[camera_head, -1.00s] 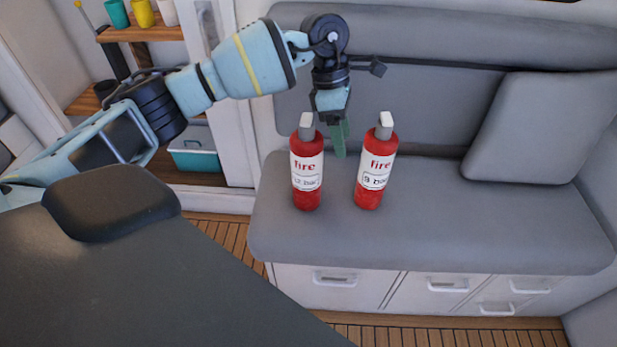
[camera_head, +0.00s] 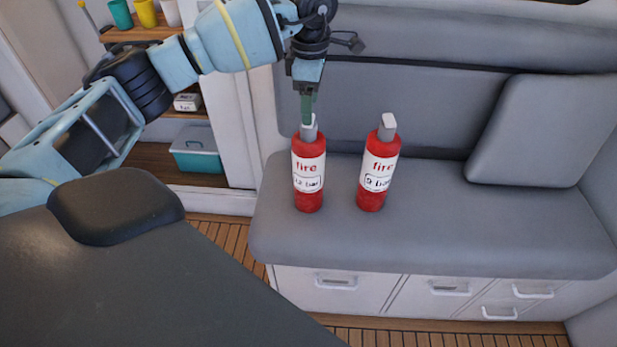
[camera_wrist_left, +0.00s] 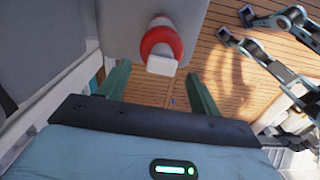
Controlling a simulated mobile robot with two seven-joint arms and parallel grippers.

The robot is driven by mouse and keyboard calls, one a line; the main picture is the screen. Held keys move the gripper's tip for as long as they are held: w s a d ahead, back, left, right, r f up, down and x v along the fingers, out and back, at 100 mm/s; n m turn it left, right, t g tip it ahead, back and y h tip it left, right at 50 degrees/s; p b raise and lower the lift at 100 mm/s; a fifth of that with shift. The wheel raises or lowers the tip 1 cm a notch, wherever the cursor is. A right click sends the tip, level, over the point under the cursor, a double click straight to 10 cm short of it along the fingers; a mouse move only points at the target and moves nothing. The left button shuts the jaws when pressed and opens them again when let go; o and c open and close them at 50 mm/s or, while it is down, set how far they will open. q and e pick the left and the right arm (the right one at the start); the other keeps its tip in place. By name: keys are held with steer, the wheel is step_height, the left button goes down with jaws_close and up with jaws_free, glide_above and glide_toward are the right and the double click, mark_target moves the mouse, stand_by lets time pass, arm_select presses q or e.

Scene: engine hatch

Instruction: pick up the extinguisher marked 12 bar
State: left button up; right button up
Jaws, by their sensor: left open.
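Two red extinguishers with white labels and grey tops stand upright on the grey bench seat. The left extinguisher (camera_head: 308,170) has a label that reads as 12 bar, though the print is blurred. The right extinguisher (camera_head: 378,165) reads 9 bar. My left gripper (camera_head: 307,108) points down just above the top of the left extinguisher and partly overlaps it. In the left wrist view one extinguisher (camera_wrist_left: 161,42) is seen from above, ahead of and between the open green fingers (camera_wrist_left: 160,88). Nothing is held.
The bench (camera_head: 440,235) has free room right of the extinguishers, with a grey cushion (camera_head: 535,130) at its right. A backrest stands behind. A shelf with cups (camera_head: 145,14) and a teal box (camera_head: 196,150) is at the left.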

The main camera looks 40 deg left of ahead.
arm_select(q)
steer(key=f, duration=0.5)
steer(key=shift+s, duration=0.2)
jaws_close()
steer(key=shift+w+r, duration=0.1)
steer(key=shift+r, duration=0.1)
